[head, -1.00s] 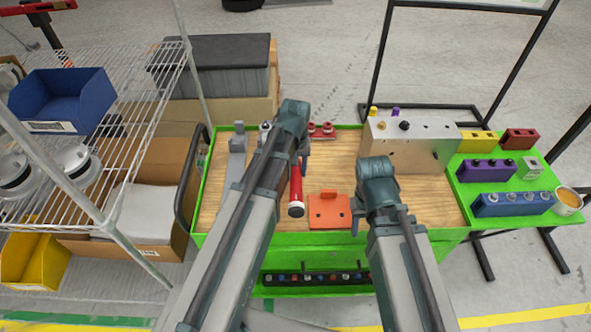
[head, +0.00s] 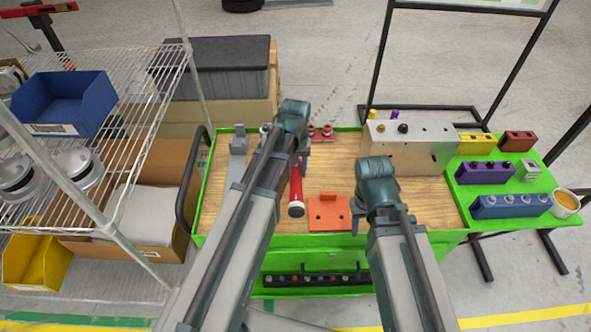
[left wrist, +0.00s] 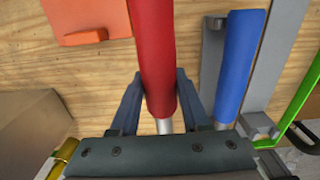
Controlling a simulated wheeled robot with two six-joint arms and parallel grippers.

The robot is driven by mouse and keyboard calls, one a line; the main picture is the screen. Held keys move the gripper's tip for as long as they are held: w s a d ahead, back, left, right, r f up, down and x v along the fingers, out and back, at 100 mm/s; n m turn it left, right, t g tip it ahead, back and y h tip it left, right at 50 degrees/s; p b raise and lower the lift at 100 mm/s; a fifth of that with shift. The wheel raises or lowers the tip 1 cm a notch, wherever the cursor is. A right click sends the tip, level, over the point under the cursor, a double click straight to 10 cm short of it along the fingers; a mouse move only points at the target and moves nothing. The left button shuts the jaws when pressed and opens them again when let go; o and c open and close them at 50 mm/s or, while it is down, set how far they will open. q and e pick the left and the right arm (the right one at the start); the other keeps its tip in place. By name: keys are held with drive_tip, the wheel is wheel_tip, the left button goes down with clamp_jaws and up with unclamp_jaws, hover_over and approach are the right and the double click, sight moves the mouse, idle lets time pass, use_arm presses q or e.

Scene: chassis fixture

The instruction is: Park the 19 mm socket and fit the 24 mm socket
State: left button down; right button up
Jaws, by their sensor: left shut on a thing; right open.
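A red-handled tool (head: 295,184) lies on or just above the wooden bench top, its dark, pale-rimmed end toward me. My left gripper (head: 302,152) is shut on its red handle; in the left wrist view the handle (left wrist: 155,60) passes between both fingers (left wrist: 158,105), with a silver shank below. A blue-handled tool (left wrist: 241,65) lies beside it, apart from the fingers. My right gripper (head: 378,185) is open over the bench, its fingers mostly hidden by its wrist. Socket holders in blue (head: 512,206) and purple (head: 486,173) stand at right. I cannot read socket sizes.
An orange block (head: 328,213) lies between the arms. A metal chassis block (head: 410,150) with holes stands at the bench's back right. Yellow (head: 476,144) and red (head: 518,141) holders and a cup (head: 565,204) are at right. An open drawer (head: 316,279) holds several sockets.

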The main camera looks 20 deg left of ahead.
use_arm(q)
drive_tip(key=shift+r+p, duration=1.7)
drive_tip(key=shift+r, duration=0.15)
use_arm(e)
drive_tip(key=shift+r, duration=1.9)
